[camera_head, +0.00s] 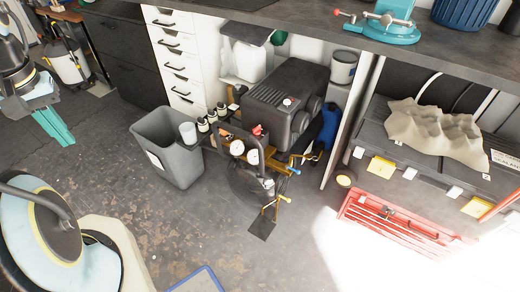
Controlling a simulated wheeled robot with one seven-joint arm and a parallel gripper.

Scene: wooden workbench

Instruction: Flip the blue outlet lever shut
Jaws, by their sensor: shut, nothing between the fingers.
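The compressor (287,100) is a dark grey unit on the floor in the middle, with pale round gauges and a red knob (257,130) at its front. A small blue lever (295,171) shows at the brass outlet fittings low on its front right. It is too small to tell whether it is open or shut. My gripper (66,140), with teal fingers, is at the far left, pointing down. It is shut and empty, well apart from the compressor and the lever.
A grey bin (168,147) stands left of the compressor, between it and my gripper. White drawers (176,62) and a workbench (310,22) are behind. A red toolbox (395,224) lies right. The floor in front is mostly clear, with a blue-edged item (200,281) at the bottom.

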